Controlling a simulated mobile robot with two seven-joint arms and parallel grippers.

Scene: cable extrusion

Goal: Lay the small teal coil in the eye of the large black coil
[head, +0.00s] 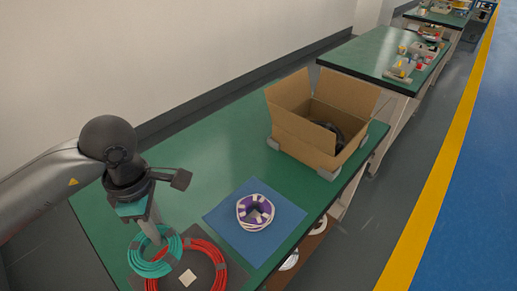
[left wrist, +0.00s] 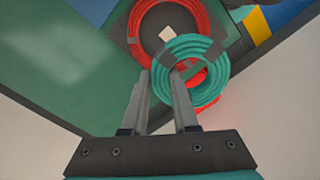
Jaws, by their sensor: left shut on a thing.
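The teal coil (head: 150,268) is at the near left of the table and overlaps the left side of a red coil (head: 216,258). My left gripper (head: 152,233) points down and is shut on the teal coil's rim. In the left wrist view the fingers (left wrist: 161,78) reach the near-left part of the teal coil (left wrist: 208,48), with the red coil (left wrist: 135,22) partly beneath it. Whether the teal coil is lifted clear I cannot tell. A black thing (head: 337,136), perhaps the large black coil, shows partly inside the cardboard box. My right gripper is out of view.
The open cardboard box (head: 302,140) stands at the table's far end. A white and purple coil (head: 255,224) lies on a blue mat (head: 226,213). The red coil lies on a dark mat (head: 234,279) around a pale square (head: 188,277). Green table (head: 215,160) is clear between.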

